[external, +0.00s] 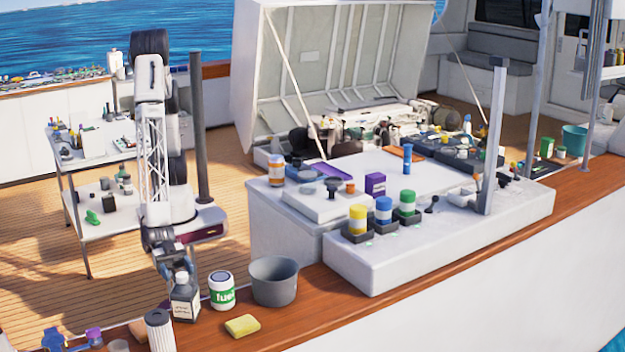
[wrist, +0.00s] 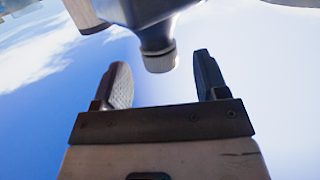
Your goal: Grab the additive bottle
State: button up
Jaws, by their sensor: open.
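In the wrist view my gripper (wrist: 160,78) is open, with one finger on each side. The bottle's grey cap (wrist: 160,58) shows between the fingers, with gaps on both sides. Part of the bottle's body runs out of the top of that view.
A white and green fuel can (external: 222,291) stands just right of the bottle, with a grey bucket (external: 274,283) beyond it. A white ribbed filter (external: 160,330) is close in front at left, and a yellow sponge (external: 242,326) lies at front right.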

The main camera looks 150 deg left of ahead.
aim_at(185, 296)
jog(key=shift+w+f, duration=0.15)
jog(key=shift+w, duration=0.6)
jog(key=shift+w+f, duration=0.1)
jog(key=shift+w, duration=0.6)
jog(key=shift+c, duration=0.5)
grip_shut()
